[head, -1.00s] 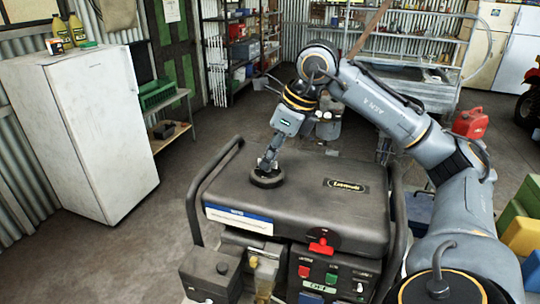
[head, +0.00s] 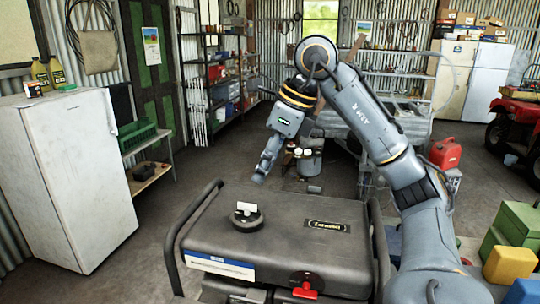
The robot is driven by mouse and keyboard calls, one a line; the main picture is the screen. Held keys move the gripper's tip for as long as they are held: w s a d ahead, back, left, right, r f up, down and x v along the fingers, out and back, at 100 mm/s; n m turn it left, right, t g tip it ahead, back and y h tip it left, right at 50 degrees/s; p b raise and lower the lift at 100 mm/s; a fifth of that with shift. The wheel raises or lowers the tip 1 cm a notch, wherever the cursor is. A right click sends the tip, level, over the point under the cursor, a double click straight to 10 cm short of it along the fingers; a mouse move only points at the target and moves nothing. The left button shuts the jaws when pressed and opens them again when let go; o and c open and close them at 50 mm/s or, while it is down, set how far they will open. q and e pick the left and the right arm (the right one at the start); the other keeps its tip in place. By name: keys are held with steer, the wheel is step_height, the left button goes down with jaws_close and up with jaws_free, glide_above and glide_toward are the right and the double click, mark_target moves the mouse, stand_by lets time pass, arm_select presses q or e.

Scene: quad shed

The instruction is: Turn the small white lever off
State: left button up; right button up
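The small white lever (head: 247,207) stands out on top of the round black cap (head: 246,219), on the left part of the dark generator's top (head: 310,250). My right gripper (head: 260,178) is above and behind the cap, pointing down, apart from the lever with nothing visible in it. Its fingers show as one narrow shape, so I cannot tell whether they are open. My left gripper is not in view.
A black tube handle (head: 185,232) runs along the generator's left side. A red knob (head: 305,286) is at its front. A white fridge (head: 80,165) stands left, and yellow and green boxes (head: 510,264) sit right. The floor behind is partly clear.

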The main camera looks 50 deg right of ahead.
steer(key=shift+v, duration=1.35)
